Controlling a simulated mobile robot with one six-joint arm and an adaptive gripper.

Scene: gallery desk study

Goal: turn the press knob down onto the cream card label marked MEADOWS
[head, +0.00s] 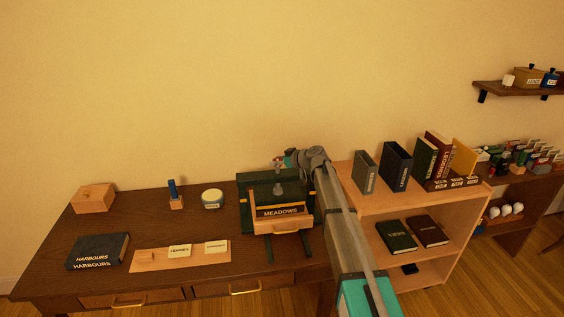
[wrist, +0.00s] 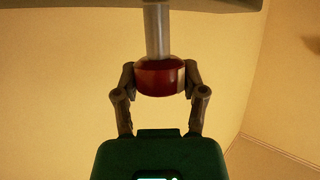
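The dark green press (head: 249,208) stands on the desk, with a grey spindle and a round pressing part (head: 278,188) inside its frame. The word MEADOWS reads in light letters on a dark piece (head: 281,211) in the press, above a light wooden front; the card's own surface is hard to make out. The red press knob (wrist: 160,78) sits on a grey spindle in the wrist view. My gripper (wrist: 160,80) has one finger against each side of the knob. In the head view my gripper (head: 282,162) is at the top of the press, partly hidden by my arm.
A wooden board (head: 150,263) with two cream cards, a dark HARBOURS box (head: 97,250), a round tin (head: 212,198), a small stamp (head: 175,195) and a wooden box (head: 93,198) lie left. A wooden shelf unit (head: 447,206) with books stands close at right.

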